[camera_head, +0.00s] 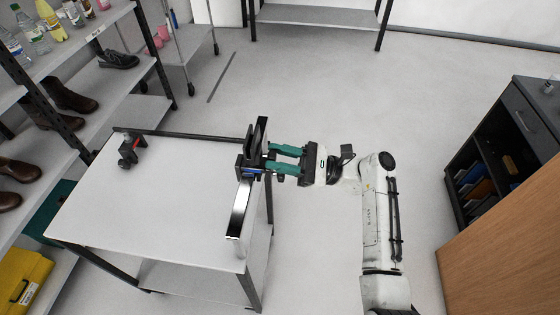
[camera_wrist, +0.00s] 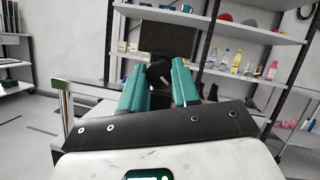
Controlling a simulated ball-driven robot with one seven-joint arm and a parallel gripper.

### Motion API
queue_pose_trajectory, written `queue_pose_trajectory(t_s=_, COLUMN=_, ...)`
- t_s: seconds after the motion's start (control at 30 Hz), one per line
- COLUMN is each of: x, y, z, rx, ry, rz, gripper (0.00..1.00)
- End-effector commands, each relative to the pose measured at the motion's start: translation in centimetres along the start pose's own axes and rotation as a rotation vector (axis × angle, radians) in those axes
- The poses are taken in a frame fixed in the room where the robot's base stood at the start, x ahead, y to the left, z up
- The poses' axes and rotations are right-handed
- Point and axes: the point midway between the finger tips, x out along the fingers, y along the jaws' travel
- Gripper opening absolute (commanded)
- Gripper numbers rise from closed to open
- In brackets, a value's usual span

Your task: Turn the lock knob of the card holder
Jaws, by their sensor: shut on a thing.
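The card holder (camera_head: 261,134) is a dark upright plate on a black mount at the right edge of the white table (camera_head: 150,195). In the wrist view its dark panel (camera_wrist: 167,38) stands behind my fingers. My gripper (camera_head: 271,158) reaches it from the right with green fingers. In the wrist view my gripper (camera_wrist: 160,80) has its fingertips on either side of a small black knob (camera_wrist: 160,73) with a light mark on its face. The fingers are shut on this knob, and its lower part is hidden.
A shiny metal bar (camera_head: 240,212) runs along the table's right edge, below the holder. A black and red clamp (camera_head: 129,150) sits at the table's far left corner. Shelves with bottles and shoes (camera_head: 70,95) stand at left. A dark cabinet (camera_head: 510,140) stands at right.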

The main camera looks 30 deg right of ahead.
Motion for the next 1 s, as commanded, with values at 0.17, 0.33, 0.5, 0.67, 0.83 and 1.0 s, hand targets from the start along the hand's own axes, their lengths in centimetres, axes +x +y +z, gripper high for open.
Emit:
queue_pose_trajectory(t_s=0.17, x=0.0, y=0.0, z=0.1, rx=-0.008, ry=0.0, rz=0.003, gripper=0.0)
queue_pose_trajectory(t_s=0.33, x=0.0, y=0.0, z=0.1, rx=-0.007, ry=0.0, rz=0.003, gripper=0.34)
queue_pose_trajectory(t_s=0.5, x=0.0, y=0.0, z=0.1, rx=-0.006, ry=0.0, rz=0.002, gripper=0.51)
queue_pose_trajectory(t_s=0.67, x=0.0, y=0.0, z=0.0, rx=-0.005, ry=0.0, rz=0.002, gripper=0.57)
queue_pose_trajectory(t_s=0.83, x=-0.1, y=0.0, z=0.0, rx=-0.005, ry=0.001, rz=0.002, gripper=0.57)
queue_pose_trajectory(t_s=1.0, x=-1.9, y=0.0, z=-0.2, rx=-0.006, ry=0.002, rz=-0.001, gripper=0.57)
